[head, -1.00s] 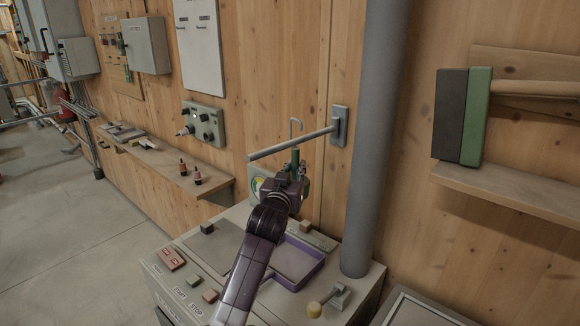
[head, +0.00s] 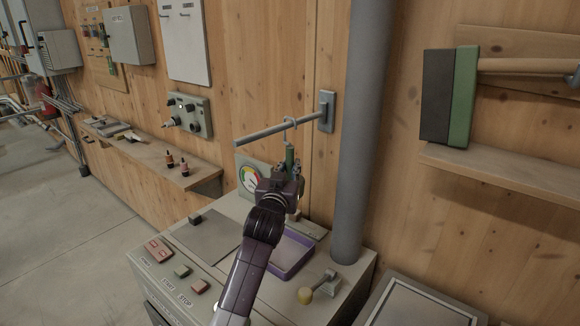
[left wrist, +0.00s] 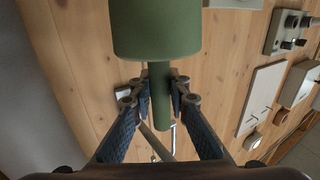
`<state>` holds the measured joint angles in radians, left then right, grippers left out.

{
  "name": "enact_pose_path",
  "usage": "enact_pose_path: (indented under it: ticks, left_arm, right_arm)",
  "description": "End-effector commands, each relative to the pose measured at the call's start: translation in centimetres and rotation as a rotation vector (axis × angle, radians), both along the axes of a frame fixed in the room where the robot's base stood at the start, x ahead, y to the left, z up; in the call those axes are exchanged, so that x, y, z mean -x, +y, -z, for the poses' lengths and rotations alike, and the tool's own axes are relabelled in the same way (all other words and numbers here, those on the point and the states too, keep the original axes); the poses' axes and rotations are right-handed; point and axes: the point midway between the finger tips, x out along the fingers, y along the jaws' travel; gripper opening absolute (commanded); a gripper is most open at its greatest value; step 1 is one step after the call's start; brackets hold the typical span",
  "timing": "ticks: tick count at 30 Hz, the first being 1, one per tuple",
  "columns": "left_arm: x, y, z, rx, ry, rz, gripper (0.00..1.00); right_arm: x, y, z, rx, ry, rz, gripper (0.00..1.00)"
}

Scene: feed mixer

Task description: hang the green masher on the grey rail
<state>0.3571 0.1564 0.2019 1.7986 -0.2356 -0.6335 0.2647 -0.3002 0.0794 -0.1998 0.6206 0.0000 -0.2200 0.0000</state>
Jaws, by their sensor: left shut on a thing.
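The green masher (head: 289,157) is upright in my left gripper (head: 286,176), with its wire hook (head: 290,120) at the top. The grey rail (head: 262,134) sticks out from a plate on the wooden wall. The hook's top is at the height of the rod and appears to cross it; I cannot tell whether it bears on the rod. In the left wrist view, my gripper's fingers (left wrist: 160,92) are shut on the masher's handle (left wrist: 160,110). Its wide green head (left wrist: 155,30) fills the top, and the rail (left wrist: 155,143) shows beyond the handle. My right gripper is out of view.
A grey machine (head: 225,280) with buttons, a dial and a purple tray (head: 290,255) stands below. A thick grey pipe (head: 360,130) rises right of the rail. A shelf (head: 500,175) with a green and black block is farther right.

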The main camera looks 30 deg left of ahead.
Motion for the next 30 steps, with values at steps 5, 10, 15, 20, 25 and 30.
enact_pose_path:
  ticks: [5, 10, 15, 20, 25, 30]
  left_arm:
    - [0.0, 0.0, -0.1, -0.001, -0.002, 0.0, 0.19]
    - [0.0, 0.0, -0.1, 0.0, -0.001, 0.0, 0.36]
    - [0.0, 0.0, 0.0, 0.0, -0.001, 0.0, 0.36]
    - [0.3, -0.1, 0.1, 0.0, 0.001, 0.0, 0.36]
    - [2.1, -0.9, 0.1, 0.001, 0.001, 0.001, 0.36]
    - [5.2, -2.1, 0.1, 0.001, 0.001, 0.0, 0.36]
  right_arm:
    - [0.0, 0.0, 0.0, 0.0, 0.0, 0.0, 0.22]
    - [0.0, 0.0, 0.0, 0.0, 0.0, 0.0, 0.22]
    - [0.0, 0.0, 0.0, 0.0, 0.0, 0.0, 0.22]
    - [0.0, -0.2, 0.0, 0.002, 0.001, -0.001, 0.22]
    - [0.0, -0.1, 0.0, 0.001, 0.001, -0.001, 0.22]
    - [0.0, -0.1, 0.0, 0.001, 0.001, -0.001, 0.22]
